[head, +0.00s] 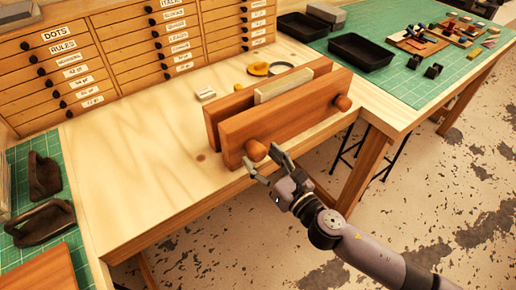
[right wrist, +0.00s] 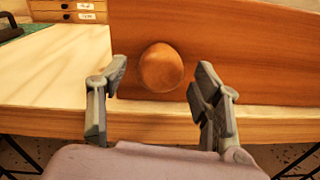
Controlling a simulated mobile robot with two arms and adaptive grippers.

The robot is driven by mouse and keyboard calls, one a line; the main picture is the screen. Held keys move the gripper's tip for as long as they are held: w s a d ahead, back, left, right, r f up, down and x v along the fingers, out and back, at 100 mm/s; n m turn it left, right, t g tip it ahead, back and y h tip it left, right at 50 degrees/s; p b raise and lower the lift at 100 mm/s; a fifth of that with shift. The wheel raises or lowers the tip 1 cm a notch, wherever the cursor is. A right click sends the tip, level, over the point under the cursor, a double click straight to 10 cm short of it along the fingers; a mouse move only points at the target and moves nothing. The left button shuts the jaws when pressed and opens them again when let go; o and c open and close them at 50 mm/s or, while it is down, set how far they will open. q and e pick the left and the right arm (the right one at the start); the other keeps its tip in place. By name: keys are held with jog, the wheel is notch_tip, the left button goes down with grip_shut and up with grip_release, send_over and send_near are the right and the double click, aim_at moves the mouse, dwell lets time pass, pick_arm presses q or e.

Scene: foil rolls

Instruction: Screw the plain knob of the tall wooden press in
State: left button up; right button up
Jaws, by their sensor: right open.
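The wooden press (head: 285,115) stands near the front edge of the bench, with two upright reddish-brown boards and a pale slab (head: 284,85) between them. A round knob (head: 256,150) sticks out of its front board at the left; another knob (head: 342,103) sits at the right end. Neither shows a clear marking. My right gripper (head: 262,161) is open at the left knob. In the right wrist view the knob (right wrist: 161,68) lies between and beyond the open fingertips (right wrist: 161,73), with gaps on both sides. My left gripper is not in view.
Labelled drawers (head: 60,68) stand behind the bench (head: 130,180). A small white block (head: 205,93), a yellow item (head: 258,69) and a ring (head: 281,68) lie behind the press. Black trays (head: 361,51) are at the right. Bench left of the press is clear.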

jog(key=shift+x, duration=1.2)
jog(key=shift+c, duration=0.4)
jog(key=c, duration=1.1)
